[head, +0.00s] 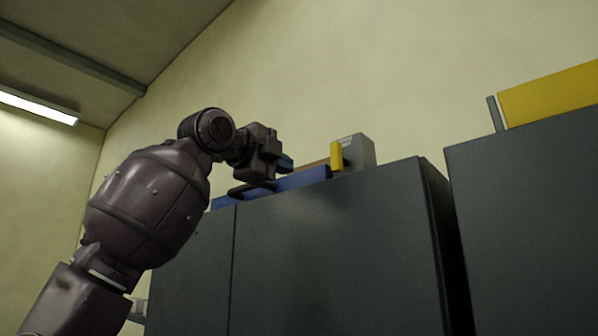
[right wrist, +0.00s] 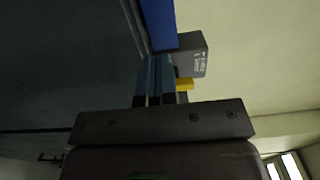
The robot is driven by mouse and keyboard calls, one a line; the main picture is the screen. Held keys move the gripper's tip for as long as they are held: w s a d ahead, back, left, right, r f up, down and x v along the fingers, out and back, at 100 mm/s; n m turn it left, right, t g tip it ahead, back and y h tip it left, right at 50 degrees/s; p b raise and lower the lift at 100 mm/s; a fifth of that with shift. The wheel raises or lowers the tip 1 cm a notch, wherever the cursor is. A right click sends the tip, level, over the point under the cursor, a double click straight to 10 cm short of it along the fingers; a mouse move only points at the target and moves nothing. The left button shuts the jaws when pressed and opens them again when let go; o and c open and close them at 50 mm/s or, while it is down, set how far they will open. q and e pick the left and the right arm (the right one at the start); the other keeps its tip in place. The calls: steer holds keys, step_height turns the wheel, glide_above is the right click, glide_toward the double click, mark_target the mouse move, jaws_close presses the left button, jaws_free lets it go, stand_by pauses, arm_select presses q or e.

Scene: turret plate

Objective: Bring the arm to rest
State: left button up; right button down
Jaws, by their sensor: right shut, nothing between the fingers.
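My right arm reaches up from the lower left of the head view. Its gripper (head: 286,163) is beside the top of a dark cabinet, close to a blue strip (head: 305,180) along the top edge. In the right wrist view the two teal fingers (right wrist: 156,62) lie together, shut and empty. Beyond their tips are the blue strip (right wrist: 158,24), a grey box (right wrist: 192,55) with a small label, and a yellow piece (right wrist: 184,84). Whether the fingers touch any of these I cannot tell. My left gripper is not in view.
The grey box (head: 360,152) and upright yellow piece (head: 336,156) stand on the dark cabinet (head: 330,250), right of the gripper. A second cabinet (head: 530,220) with a yellow panel (head: 550,95) stands farther right, across a narrow gap. Open space lies above and left of my arm.

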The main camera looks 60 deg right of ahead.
steer(key=w+v, duration=0.1)
steer(key=v, duration=0.6)
steer(key=shift+f+b, duration=0.2)
steer(key=shift+b, duration=0.25)
